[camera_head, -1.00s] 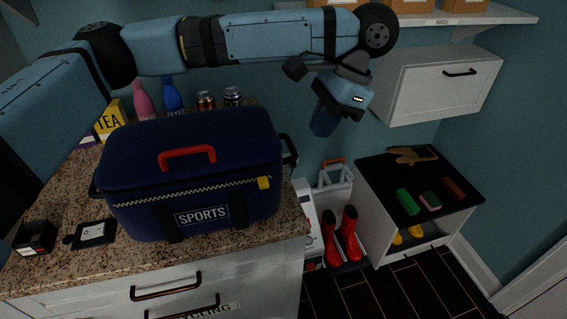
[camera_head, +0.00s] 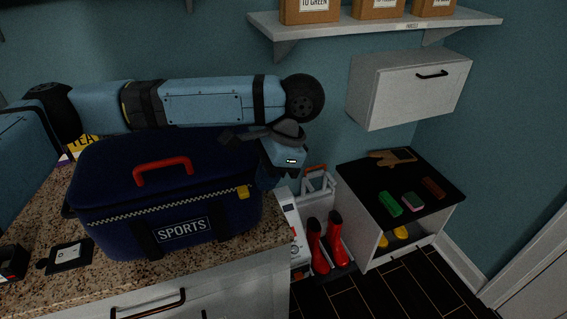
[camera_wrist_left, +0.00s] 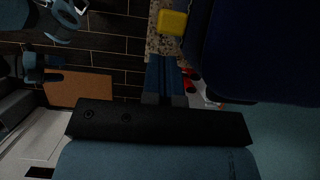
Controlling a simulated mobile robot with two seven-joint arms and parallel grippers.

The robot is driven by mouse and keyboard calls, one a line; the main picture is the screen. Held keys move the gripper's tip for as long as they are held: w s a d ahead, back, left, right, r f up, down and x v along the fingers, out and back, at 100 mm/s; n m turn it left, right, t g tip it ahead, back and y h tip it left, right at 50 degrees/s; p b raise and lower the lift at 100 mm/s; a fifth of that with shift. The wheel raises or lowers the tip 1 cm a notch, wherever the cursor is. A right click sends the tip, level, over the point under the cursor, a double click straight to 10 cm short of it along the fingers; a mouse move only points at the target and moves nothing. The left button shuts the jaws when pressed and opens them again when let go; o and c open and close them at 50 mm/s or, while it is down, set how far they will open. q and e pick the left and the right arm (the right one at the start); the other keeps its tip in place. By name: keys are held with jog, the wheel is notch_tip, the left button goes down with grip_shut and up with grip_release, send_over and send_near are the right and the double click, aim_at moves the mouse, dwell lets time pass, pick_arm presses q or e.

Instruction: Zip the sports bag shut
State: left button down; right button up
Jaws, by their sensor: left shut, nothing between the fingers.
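The dark blue sports bag (camera_head: 110,190) stands upright on the granite counter, with a red handle (camera_head: 163,171) on its lid. A checkered zipper line (camera_head: 165,206) runs along its front. The yellow zipper pull (camera_head: 243,192) is near the right front corner; it also shows in the left wrist view (camera_wrist_left: 172,22). My left gripper (camera_head: 268,178) is low at the bag's right end, just right of the pull. Its blue fingers (camera_wrist_left: 166,75) are together and empty, apart from the pull in the wrist view. The arm hides part of the bag's back.
The granite counter (camera_head: 120,268) holds a dark card (camera_head: 66,256) left of the bag. Red boots (camera_head: 318,245) stand on the floor to the right. A black-topped bench (camera_head: 425,180) carries brushes. A wall cabinet (camera_head: 405,90) and shelf are above it.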

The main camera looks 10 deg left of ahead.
pick_arm(q)
jog(key=shift+s+a, duration=0.45)
jog(key=shift+a, duration=0.2)
jog(key=s+a+p, duration=0.5)
jog(key=a+p, duration=0.2)
jog(key=shift+a, duration=0.2)
pick_arm(e)
jog(key=r, duration=0.3)
jog(key=s+r, duration=0.1)
jog(key=r, duration=0.1)
jog(key=shift+d+r, duration=0.1)
jog(key=shift+d, duration=0.15)
